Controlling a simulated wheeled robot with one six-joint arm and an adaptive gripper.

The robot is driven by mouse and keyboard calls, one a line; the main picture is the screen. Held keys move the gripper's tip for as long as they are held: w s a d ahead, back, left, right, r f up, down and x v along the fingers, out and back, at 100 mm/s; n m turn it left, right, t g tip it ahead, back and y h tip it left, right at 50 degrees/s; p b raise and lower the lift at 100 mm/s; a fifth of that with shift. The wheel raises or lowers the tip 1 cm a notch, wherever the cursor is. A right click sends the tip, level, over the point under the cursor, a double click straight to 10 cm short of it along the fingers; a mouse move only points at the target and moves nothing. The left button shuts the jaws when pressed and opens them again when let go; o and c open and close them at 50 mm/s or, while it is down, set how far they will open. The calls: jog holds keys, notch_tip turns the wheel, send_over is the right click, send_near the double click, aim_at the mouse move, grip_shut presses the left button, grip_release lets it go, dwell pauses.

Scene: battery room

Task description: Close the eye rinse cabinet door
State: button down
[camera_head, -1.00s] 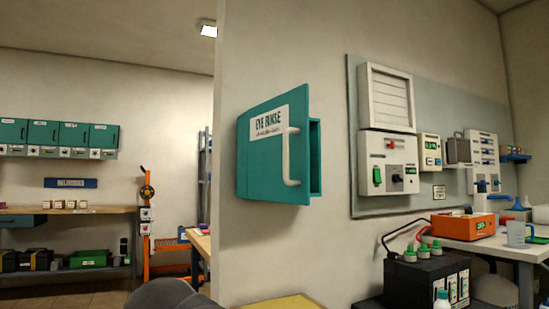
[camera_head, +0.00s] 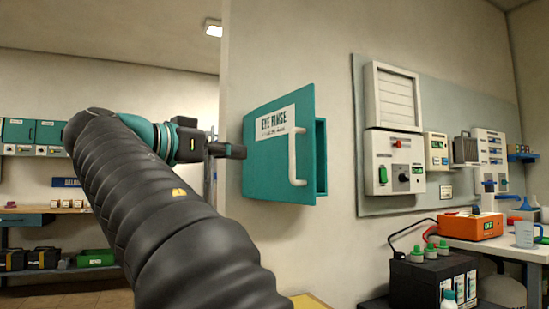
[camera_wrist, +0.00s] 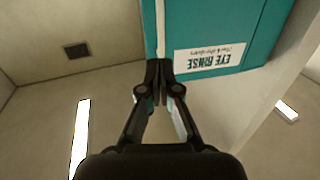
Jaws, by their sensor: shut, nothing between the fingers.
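The teal eye rinse cabinet (camera_head: 321,158) hangs on the wall in the middle of the head view. Its door (camera_head: 268,172) carries a white "EYE RINSE" label and a white vertical handle (camera_head: 293,160). The door stands ajar, with a gap at its right edge showing the cabinet's side. My gripper (camera_head: 243,151) is shut and empty, close to the door's left edge in the head view. In the wrist view my gripper (camera_wrist: 159,68) overlaps the lower edge of the teal door (camera_wrist: 210,25), which appears upside down. I cannot tell whether the fingertips touch it.
A grey panel with a white breaker box (camera_head: 394,162) is on the wall to the right. Below stand a black battery (camera_head: 412,283) and a table with an orange charger (camera_head: 468,226). Shelves with bins (camera_head: 97,258) are at the far left.

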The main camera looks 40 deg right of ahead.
aim_at(291, 158)
jog(key=d, duration=0.3)
jog(key=d+p, duration=0.1)
jog(key=d, duration=0.3)
jog(key=w+d, duration=0.1)
jog(key=d, duration=0.3)
jog(key=shift+d, duration=0.2)
jog(key=shift+d+f, duration=0.1)
jog(key=shift+d, duration=0.45)
